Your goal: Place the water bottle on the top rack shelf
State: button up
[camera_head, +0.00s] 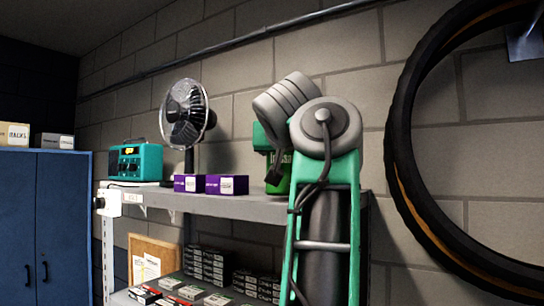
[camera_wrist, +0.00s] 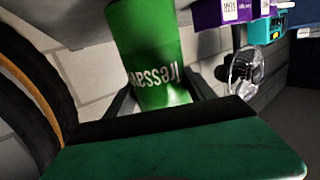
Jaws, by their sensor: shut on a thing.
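The water bottle is a green cylinder with white lettering. In the head view the bottle (camera_head: 284,184) shows at the top rack shelf (camera_head: 240,207), toward its right end, partly hidden behind my arm. In the wrist view the bottle (camera_wrist: 150,45) fills the upper middle, between the dark fingers of my gripper (camera_wrist: 162,92), which is shut on it. The picture there looks upside down. The bottle's lower end is at about shelf height; I cannot tell whether it touches the surface. In the head view my gripper (camera_head: 273,168) is mostly hidden by my arm.
Two purple boxes (camera_head: 210,184), a black fan (camera_head: 187,120) and a teal radio-like device (camera_head: 136,162) stand on the shelf left of the bottle. A tyre (camera_head: 405,160) hangs on the wall at right. Several small boxes (camera_head: 206,265) sit on the shelf below. A blue cabinet (camera_head: 45,225) stands left.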

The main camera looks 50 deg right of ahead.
jog(key=shift+s+a+f+b, duration=0.15)
jog(key=shift+f+b, duration=0.15)
jog(key=shift+f, duration=0.05)
jog(key=o, duration=1.6)
jog(key=shift+r, duration=0.1)
jog(key=shift+c, duration=0.2)
jog(key=shift+r+p, duration=0.2)
jog(key=shift+p, duration=0.1)
jog(key=s+a+f+n+y, duration=0.1)
jog(key=s+a+f, duration=0.1)
jog(key=a, duration=0.8)
jog(key=shift+s+f+n+t+p, duration=0.3)
jog(key=shift+s+f+p, duration=0.1)
jog(key=shift+s, duration=0.35)
